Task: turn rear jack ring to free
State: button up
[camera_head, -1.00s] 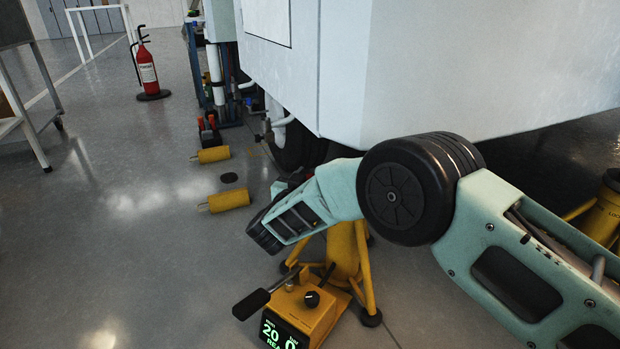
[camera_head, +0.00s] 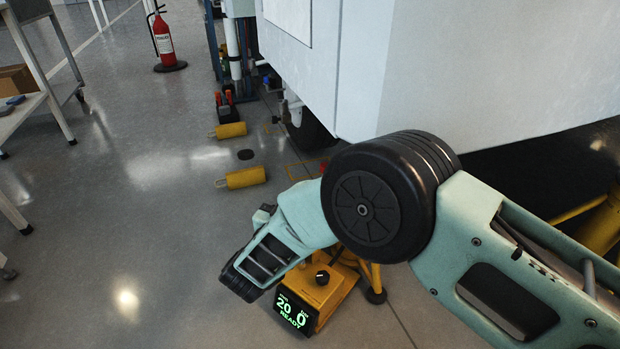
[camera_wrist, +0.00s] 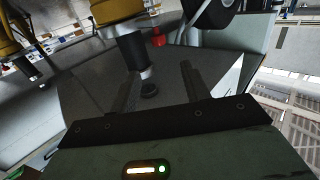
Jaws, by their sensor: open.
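The rear jack is a yellow stand. In the head view its leg (camera_head: 373,283) and yellow control box (camera_head: 325,290) show beneath my arm, and the lit screen (camera_head: 295,311) reads "20", "0" and "READY". My arm hides its upper part. In the wrist view a yellow jack body (camera_wrist: 104,12) shows at the top with a dark collar (camera_wrist: 132,48), which looks like the ring, and a pale rod end (camera_wrist: 147,73). My gripper (camera_wrist: 160,72) is open, with the collar and rod in front of its two fingers. I see no contact, and no ring marking is readable.
A large white body (camera_head: 480,70) overhangs at the right. Two yellow cylinders (camera_head: 241,178) (camera_head: 230,130) lie on the floor. A red extinguisher (camera_head: 163,40) stands at the back and a bench (camera_head: 25,105) at the left. Open floor lies at the lower left.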

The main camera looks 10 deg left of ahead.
jog(key=shift+v, duration=1.15)
jog(key=w+a+r+n+g+y+p, duration=0.1)
jog(key=w+a+r+n+g+y, duration=0.1)
jog(key=r+y, duration=0.25)
jog(key=w+a+r+n+g+y+p, duration=0.1)
jog(key=r+g+y, duration=0.15)
jog(key=r, duration=0.35)
jog(key=s+d+r+n+g+y+p, duration=0.1)
jog(key=s+d+r+n+g+y, duration=0.15)
jog(key=s+r+g+y, duration=0.35)
jog(key=s+d+r+n+g+h+p, duration=0.1)
jog(key=s+d+r+n+g+h, duration=0.15)
jog(key=s+d, duration=0.65)
jog(key=s+d+r+n+g+h+p, duration=0.1)
jog(key=s+d+g+h+p, duration=0.15)
jog(key=s+d, duration=0.65)
jog(key=s+d+r+n+g+h+p, duration=0.15)
jog(key=s+d+h, duration=0.3)
jog(key=d, duration=0.85)
notch_tip(320, 180, up, 38)
jog(key=p, duration=3.6)
jog(key=shift+a+g+y, duration=0.3)
jog(key=shift+a+y, duration=0.1)
jog(key=shift+y, duration=0.05)
